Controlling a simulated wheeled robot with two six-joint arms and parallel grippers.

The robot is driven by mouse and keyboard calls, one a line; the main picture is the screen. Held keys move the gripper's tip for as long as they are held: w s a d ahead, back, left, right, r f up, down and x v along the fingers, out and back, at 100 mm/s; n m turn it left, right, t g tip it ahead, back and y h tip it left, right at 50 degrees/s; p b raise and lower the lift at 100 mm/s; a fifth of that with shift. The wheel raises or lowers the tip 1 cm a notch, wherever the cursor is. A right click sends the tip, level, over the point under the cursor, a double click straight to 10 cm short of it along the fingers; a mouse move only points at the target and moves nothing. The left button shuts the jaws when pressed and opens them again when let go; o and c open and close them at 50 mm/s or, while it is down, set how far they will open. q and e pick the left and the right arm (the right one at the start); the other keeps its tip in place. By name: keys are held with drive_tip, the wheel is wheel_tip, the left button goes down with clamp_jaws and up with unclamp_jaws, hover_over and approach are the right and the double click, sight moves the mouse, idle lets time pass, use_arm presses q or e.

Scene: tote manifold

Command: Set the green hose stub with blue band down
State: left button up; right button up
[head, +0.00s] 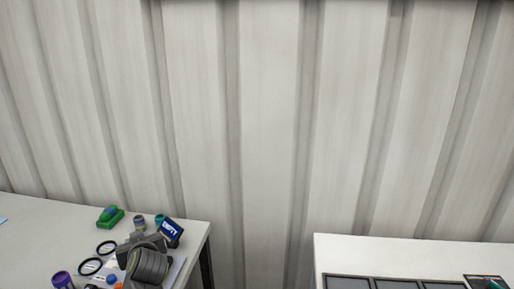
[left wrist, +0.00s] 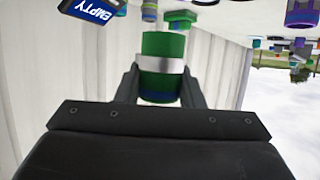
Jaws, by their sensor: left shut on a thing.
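The green hose stub (left wrist: 163,45) is in my left gripper (left wrist: 160,82) in the left wrist view. It has a pale silver band around its middle and a blue band at the end nearer the palm. The two dark fingers are shut on its sides. In the head view my left gripper (head: 140,243) is a dark grey shape over the right part of the left table (head: 188,222). I cannot tell from the frames whether the stub touches the table. My right gripper is not in view.
An EMPTY sign (head: 171,232) stands close by my left gripper, near the table's right edge. A green block (head: 110,217), black rings (head: 90,266) and a purple cup (head: 62,280) are to the left. A gap separates the right table (head: 400,252), which bears a dark compartmented tray (head: 350,277).

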use_arm(q)
drive_tip(key=s+d+r+m+t+h, duration=0.1)
drive_tip(key=s+d+r+m+h, duration=0.2)
drive_tip(key=d+r, duration=0.4)
drive_tip(key=s+d+r+m+t+h, duration=0.2)
drive_tip(key=s+d+r+m+h, duration=0.2)
drive_tip(key=s+d+r, duration=0.3)
drive_tip(key=shift+d+r+m+h, duration=0.15)
drive_tip(key=shift+d+m+h, duration=0.15)
drive_tip(key=shift+d+h, duration=0.6)
drive_tip(key=shift+d+y, duration=0.2)
drive_tip(key=shift+y, duration=0.1)
